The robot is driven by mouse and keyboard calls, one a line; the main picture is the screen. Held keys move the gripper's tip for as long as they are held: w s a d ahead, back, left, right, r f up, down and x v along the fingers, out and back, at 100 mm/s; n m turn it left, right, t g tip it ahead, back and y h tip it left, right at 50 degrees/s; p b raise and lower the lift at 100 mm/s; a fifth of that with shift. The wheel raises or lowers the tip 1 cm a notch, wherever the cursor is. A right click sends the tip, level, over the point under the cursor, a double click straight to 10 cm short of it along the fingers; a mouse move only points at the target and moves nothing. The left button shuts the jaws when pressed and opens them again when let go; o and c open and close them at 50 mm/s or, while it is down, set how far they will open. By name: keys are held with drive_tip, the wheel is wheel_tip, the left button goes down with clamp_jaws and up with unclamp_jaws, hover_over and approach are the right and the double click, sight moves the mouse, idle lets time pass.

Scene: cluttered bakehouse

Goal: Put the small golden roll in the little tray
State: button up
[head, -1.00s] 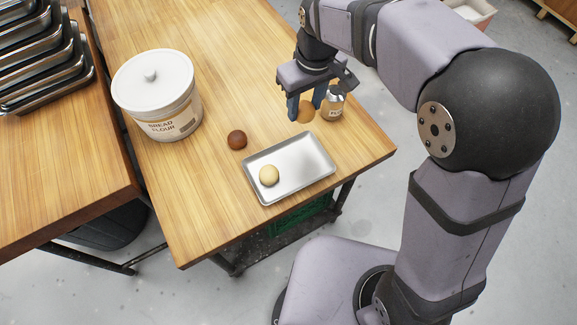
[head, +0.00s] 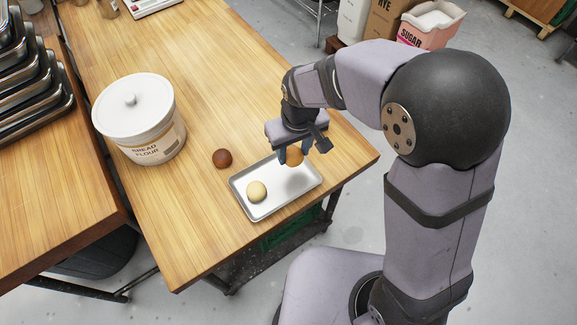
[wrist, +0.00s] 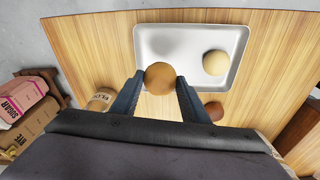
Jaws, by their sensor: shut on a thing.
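The small golden roll (head: 294,156) is held between the fingers of my gripper (head: 289,155), over the far right part of the little tray (head: 275,204). In the wrist view the golden roll (wrist: 160,78) sits between the two blue fingertips, at the tray's near edge in that picture. My gripper is shut on it. The little tray (wrist: 165,44) is a shallow silver metal tray. A pale roll (head: 257,191) lies in it at the left; it also shows in the wrist view (wrist: 216,62).
A dark brown roll (head: 222,158) lies on the wooden table just beyond the tray. A white bread flour tub (head: 137,118) stands to the left. A small labelled jar (wrist: 102,100) shows in the wrist view. The table's right edge is close to the tray.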

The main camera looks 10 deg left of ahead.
sight(293, 162)
drive_tip(key=shift+f+p, duration=0.6)
drive_tip(key=shift+f, duration=2.8)
drive_tip(key=shift+f, duration=0.2)
drive_tip(key=o, duration=0.5)
drive_tip(key=shift+o, duration=0.2)
drive_tip(key=shift+r, duration=0.15)
drive_tip(key=shift+r, duration=0.8)
drive_tip(key=r, duration=0.3)
drive_tip(key=s+r+b, duration=0.1)
drive_tip(key=r, duration=0.6)
drive_tip(key=shift+s+d+r+b, duration=0.15)
drive_tip(key=shift+d+r+b, duration=0.1)
drive_tip(key=shift+d+b, duration=0.15)
